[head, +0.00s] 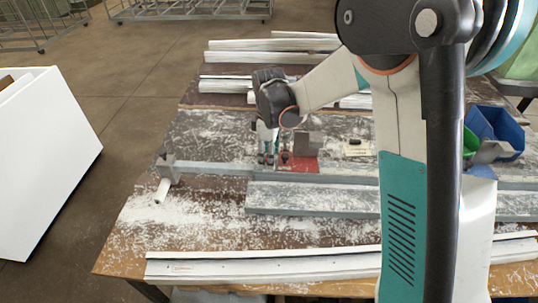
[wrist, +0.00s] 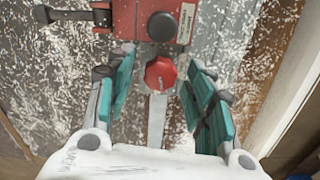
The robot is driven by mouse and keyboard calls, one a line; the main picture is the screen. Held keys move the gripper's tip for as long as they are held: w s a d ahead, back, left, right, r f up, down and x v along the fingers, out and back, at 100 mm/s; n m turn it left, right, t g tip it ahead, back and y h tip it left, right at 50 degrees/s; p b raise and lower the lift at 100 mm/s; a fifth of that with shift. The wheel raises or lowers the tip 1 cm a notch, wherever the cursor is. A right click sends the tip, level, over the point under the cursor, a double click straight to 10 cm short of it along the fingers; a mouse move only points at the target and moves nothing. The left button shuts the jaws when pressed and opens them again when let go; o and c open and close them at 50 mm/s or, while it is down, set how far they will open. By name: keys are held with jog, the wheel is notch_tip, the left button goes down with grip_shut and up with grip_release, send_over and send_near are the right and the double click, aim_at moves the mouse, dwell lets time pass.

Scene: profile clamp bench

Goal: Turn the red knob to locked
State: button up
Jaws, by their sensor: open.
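In the wrist view the red knob (wrist: 160,74) is round with a small pale mark on its face. It sits just below a red clamp block (wrist: 178,10) with a black round knob (wrist: 161,27) on it. My gripper (wrist: 166,72) is open, with teal-lined fingers on the left and right of the red knob and gaps on both sides. In the head view my gripper (head: 268,150) points down at the red clamp plate (head: 300,164); the red knob cannot be made out there. I cannot read the knob's setting.
A grey rail (head: 215,168) runs across the bench, strewn with white shavings. A black lever (wrist: 65,14) extends left of the clamp block. White profiles (head: 270,265) lie along the front edge and more at the back. Blue bins (head: 495,130) stand at the right.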

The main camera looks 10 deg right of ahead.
jog(key=c, duration=1.1)
jog(key=shift+m, duration=1.6)
jog(key=o, duration=1.1)
jog(key=shift+r, duration=0.1)
notch_tip(320, 180, up, 12)
